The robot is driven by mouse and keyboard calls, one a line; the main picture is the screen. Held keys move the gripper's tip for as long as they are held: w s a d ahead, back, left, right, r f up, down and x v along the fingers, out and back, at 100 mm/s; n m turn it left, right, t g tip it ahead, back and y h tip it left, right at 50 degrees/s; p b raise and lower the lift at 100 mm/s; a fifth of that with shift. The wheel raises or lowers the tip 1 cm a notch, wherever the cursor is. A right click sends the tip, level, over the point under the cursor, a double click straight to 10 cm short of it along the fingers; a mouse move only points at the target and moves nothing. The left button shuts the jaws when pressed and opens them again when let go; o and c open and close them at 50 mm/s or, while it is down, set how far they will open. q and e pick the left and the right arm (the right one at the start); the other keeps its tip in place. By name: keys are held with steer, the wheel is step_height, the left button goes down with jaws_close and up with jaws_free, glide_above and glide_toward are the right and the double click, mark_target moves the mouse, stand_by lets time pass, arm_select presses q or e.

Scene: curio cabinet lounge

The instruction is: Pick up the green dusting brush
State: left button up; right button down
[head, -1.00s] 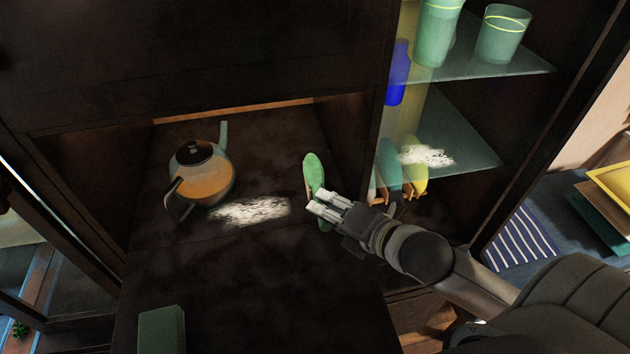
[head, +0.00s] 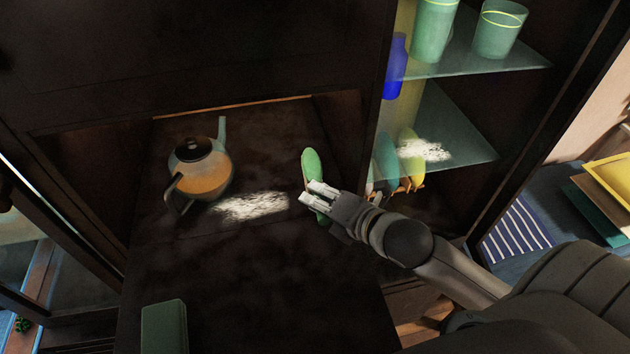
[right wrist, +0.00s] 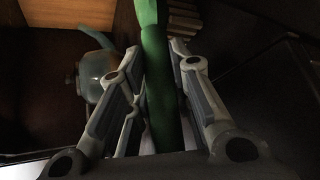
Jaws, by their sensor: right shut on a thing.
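The green dusting brush (head: 312,168) has a rounded light-green end that shows above my right gripper in the head view. My right gripper (head: 313,194) is shut on the brush, with its fingers on either side of it. In the right wrist view the brush (right wrist: 157,75) runs lengthwise between the fingers of the same gripper (right wrist: 155,95). Part of the brush is hidden by the fingers in the head view. I cannot tell whether the brush touches the shelf. My left gripper is not in view.
A glass teapot (head: 203,172) with amber liquid stands left of the brush. A white dust patch (head: 250,206) lies between them. A green box (head: 164,327) stands at the front. Glass shelves (head: 470,60) with green cups are at the right, behind a dark upright.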

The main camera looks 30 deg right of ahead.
step_height(320, 180, up, 5)
steer(key=shift+r, duration=0.1)
step_height(320, 180, up, 4)
steer(key=shift+f+p, duration=0.2)
steer(key=shift+p, duration=0.6)
steer(key=shift+r+p, duration=0.7)
steer(key=c, duration=1.8)
jaws_free()
jaws_close()
